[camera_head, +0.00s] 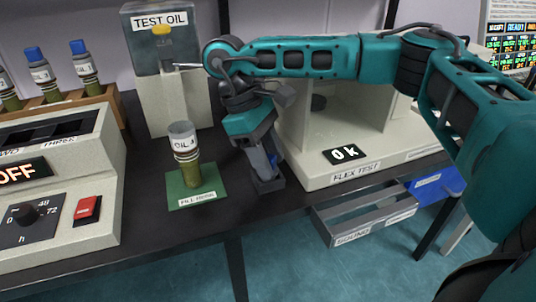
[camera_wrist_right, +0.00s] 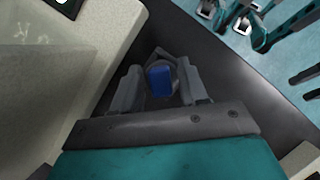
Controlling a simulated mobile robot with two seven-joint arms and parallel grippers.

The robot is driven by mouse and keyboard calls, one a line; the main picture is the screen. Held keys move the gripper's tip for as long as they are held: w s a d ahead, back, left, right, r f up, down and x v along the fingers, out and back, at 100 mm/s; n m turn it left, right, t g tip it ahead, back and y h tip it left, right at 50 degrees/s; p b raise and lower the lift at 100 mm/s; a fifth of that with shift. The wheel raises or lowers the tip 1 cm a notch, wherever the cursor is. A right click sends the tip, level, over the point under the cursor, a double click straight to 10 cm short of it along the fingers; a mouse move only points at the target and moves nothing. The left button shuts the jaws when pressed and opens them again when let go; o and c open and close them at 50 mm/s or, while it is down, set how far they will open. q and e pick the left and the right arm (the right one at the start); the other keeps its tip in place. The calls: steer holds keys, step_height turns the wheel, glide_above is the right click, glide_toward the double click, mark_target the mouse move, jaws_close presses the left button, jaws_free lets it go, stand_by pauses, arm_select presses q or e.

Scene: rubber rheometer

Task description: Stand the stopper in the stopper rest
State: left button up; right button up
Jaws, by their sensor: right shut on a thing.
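The blue stopper (camera_wrist_right: 160,82) shows between the two fingers of my right gripper (camera_wrist_right: 160,92) in the wrist view, and the gripper is shut on it. In the head view my right gripper (camera_head: 266,170) points down at the bench, right of the open oil bottle (camera_head: 186,155). A small dark grey block (camera_head: 268,186), which looks like the stopper rest, sits at its fingertips. In the wrist view a grey rim (camera_wrist_right: 161,56) shows around the stopper. I cannot tell whether the stopper stands in it. My left gripper is not in view.
The bottle stands upright on a green mat (camera_head: 207,194). The flex test machine (camera_head: 310,160) is close right of my gripper. A test oil dispenser (camera_head: 170,100) and a wooden rack (camera_head: 60,105) of blue-capped bottles stand behind. A control box (camera_head: 75,170) is at left.

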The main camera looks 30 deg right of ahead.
steer(key=shift+f, duration=0.25)
steer(key=o, duration=1.1)
steer(key=shift+r, duration=0.1)
steer(key=p+v, duration=0.3)
steer(key=v, duration=0.9)
steer(key=shift+a+r+p, duration=0.15)
steer(key=shift+r+p, duration=0.25)
